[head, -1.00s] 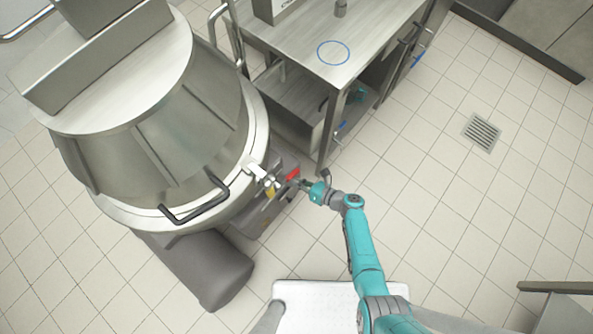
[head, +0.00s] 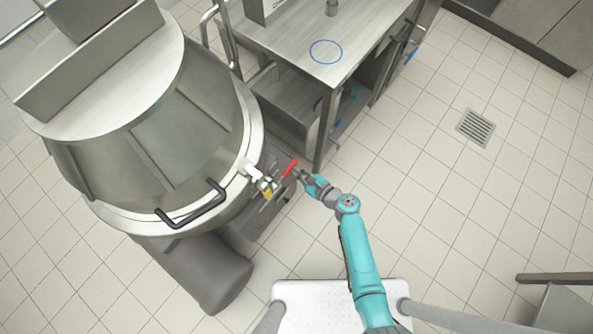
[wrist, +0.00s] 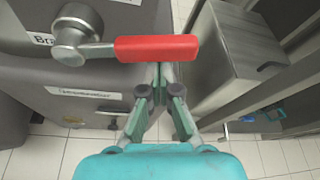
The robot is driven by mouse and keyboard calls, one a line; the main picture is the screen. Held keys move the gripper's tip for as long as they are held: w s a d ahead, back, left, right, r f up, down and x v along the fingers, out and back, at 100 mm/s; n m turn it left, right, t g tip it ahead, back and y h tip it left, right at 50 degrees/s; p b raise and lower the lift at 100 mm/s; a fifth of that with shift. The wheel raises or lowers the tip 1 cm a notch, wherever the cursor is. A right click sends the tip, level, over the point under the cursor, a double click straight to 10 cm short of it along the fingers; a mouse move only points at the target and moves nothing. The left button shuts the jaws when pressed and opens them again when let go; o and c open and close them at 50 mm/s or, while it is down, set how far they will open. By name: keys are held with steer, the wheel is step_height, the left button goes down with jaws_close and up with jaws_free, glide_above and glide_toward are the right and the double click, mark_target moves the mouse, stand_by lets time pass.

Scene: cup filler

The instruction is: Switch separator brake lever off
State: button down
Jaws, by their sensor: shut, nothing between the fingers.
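The brake lever has a red grip (wrist: 155,48) on a metal arm from a round hub (wrist: 75,38) on a grey housing. In the wrist view the grip points right, nearly level. The red grip (head: 290,166) also shows in the head view, beside the large steel separator (head: 165,130). My gripper (wrist: 160,72) is shut and empty, its fingertips just below the right part of the grip in the wrist view. Whether they touch it I cannot tell. In the head view my gripper (head: 301,175) is just right of the grip.
A label partly showing "Br" (wrist: 42,38) is beside the hub, and another label (wrist: 83,93) is below. A steel table (head: 285,45) with a blue ring mark stands behind the lever. A yellow-handled valve (head: 267,190) is close left. Tiled floor to the right is open.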

steer(key=shift+s+a+r+n+t, duration=0.1)
steer(key=shift+r+n+t, duration=0.1)
steer(key=shift+r+n, duration=0.3)
steer(key=shift+s+a+r+n+t, duration=0.1)
steer(key=shift+r+n+t, duration=0.1)
steer(key=shift+r, duration=0.65)
steer(key=shift+w, duration=0.1)
